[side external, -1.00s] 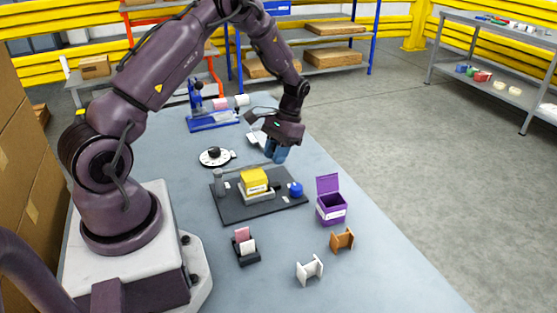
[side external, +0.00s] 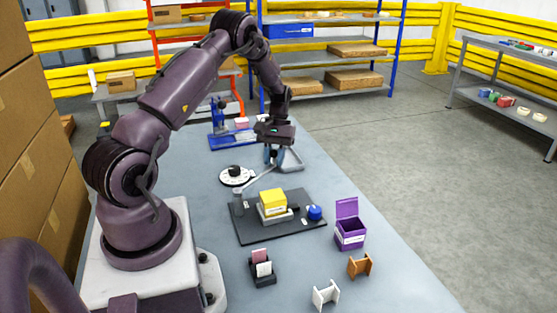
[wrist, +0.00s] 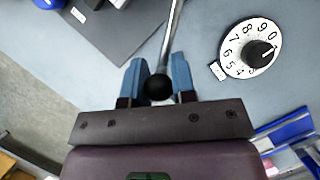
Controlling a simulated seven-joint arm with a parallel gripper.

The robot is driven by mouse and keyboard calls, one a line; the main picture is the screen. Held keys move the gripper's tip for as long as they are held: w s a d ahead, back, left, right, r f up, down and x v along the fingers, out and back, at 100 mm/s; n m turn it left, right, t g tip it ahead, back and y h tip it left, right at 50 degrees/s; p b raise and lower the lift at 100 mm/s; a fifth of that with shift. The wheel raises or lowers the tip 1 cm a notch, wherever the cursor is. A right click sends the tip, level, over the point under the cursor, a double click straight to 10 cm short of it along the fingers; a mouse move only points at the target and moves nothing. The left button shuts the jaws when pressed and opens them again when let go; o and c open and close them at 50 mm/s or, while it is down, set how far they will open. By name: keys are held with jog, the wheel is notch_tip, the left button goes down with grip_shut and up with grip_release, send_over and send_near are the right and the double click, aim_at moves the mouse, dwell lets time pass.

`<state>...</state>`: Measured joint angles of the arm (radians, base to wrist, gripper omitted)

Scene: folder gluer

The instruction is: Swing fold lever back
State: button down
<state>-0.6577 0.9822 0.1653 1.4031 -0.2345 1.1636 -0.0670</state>
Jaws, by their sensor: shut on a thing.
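The fold lever (side external: 259,178) is a thin metal rod on a grey post (side external: 238,202) at the back left of the dark base plate (side external: 262,232). It slants back and right from the post, beyond the plate's back edge. In the wrist view the rod (wrist: 173,32) ends in a black ball knob (wrist: 158,88) between my blue fingers. My gripper (side external: 272,158) is shut on this knob, which the fingers hide in the side view; it also shows in the wrist view (wrist: 158,78). A yellow box (side external: 272,198) sits on a grey block on the plate.
A numbered dial (side external: 236,177) lies left of the lever. A blue knob (side external: 314,212) is at the plate's right. A purple open box (side external: 349,230), orange and white stands (side external: 325,295) and a card holder (side external: 262,272) stand in front. A blue device (side external: 222,130) is behind.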

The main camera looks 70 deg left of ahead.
jog(key=shift+s+a, duration=0.15)
jog(key=shift+a, duration=0.05)
jog(key=c, duration=1)
grip_release()
jog(key=shift+r, duration=0.1)
jog(key=v, duration=1.3)
